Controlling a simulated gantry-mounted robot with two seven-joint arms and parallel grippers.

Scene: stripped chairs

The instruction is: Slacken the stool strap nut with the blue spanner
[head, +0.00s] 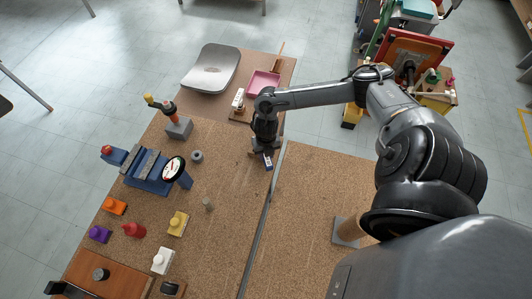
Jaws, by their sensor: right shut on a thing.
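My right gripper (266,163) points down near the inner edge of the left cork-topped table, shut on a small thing. A grey, curved metal seat-like plate (211,68) lies at the far end, left of my right arm. I cannot make out a strap nut on it. My left gripper is not in view.
Several coloured bottle-like pieces, including a red one (133,230), stand nearer. A pink tray (263,84) lies at the back. A wooden post (351,229) stands on the right table.

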